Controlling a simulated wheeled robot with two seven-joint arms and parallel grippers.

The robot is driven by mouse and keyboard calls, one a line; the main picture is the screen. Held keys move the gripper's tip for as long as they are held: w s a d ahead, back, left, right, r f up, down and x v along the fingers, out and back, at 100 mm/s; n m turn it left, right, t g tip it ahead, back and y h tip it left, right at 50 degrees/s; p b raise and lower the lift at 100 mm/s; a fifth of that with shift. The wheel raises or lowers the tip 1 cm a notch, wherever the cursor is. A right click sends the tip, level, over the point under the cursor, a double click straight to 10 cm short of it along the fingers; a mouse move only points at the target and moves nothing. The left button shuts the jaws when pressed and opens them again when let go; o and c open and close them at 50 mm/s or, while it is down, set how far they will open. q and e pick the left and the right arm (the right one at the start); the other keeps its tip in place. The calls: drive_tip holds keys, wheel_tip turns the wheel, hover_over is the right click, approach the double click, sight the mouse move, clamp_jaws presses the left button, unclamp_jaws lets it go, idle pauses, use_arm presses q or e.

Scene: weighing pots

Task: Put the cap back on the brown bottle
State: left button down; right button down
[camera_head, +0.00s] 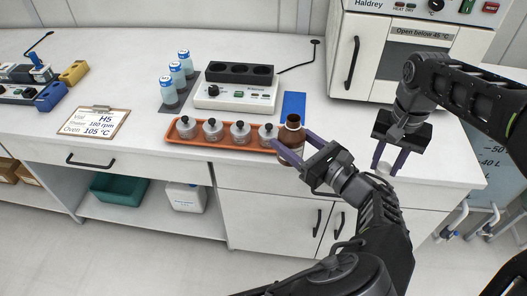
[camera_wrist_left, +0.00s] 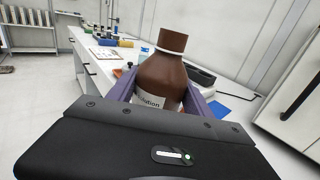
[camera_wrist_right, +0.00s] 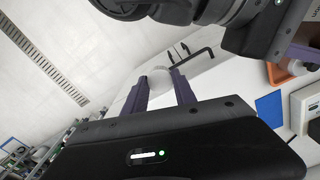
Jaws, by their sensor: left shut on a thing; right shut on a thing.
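The brown bottle (camera_head: 292,134) has a white label and an uncapped brown neck. It is upright or nearly so at the bench's front edge, just right of the orange tray. My left gripper (camera_head: 290,153) is shut around its body; the left wrist view shows the bottle (camera_wrist_left: 163,78) between the fingers. My right gripper (camera_head: 388,162) is to the right of the bottle, apart from it, near the bench's front edge. It is shut on a small white cap (camera_wrist_right: 160,78), which shows between its fingertips. The bottle's lower part is partly hidden by my left gripper.
An orange tray (camera_head: 183,138) holds several small capped pots. Behind it stands a white device (camera_head: 236,97) with a black top, beside several blue-capped bottles (camera_head: 178,68). A blue mat (camera_head: 293,105) lies behind the brown bottle. A white oven (camera_head: 400,50) stands at the back right.

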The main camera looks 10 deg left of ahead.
sight(302, 134)
use_arm(q)
drive_tip(key=shift+w+d+r, duration=0.2)
drive_tip(key=shift+d+r, duration=0.2)
drive_tip(key=shift+d, duration=0.25)
drive_tip(key=shift+w+d+r, duration=0.2)
drive_tip(key=shift+d+r, duration=0.2)
drive_tip(key=shift+d, duration=0.2)
